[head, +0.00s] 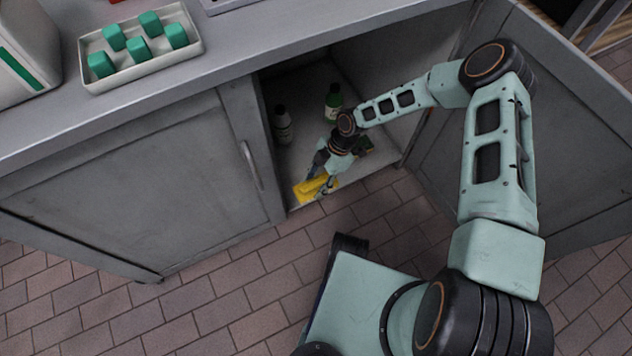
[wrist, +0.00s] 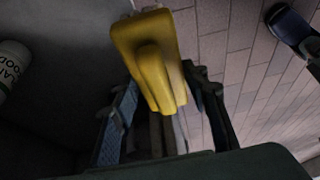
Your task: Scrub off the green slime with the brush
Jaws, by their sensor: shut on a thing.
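My gripper (head: 322,174) reaches down into the open cabinet, close to its front edge. It is shut on the yellow brush (head: 308,189). In the wrist view the yellow brush (wrist: 148,52) shows as a block with a raised ridge, between and beyond the fingers of my gripper (wrist: 166,110). A small dark green patch or object (head: 366,146) shows on the cabinet floor right of my wrist. I cannot tell if it is the slime.
The cabinet door (head: 520,130) is open at right. A tray (head: 140,62) with several green blocks is on the counter (head: 270,42). The brick floor in front is free.

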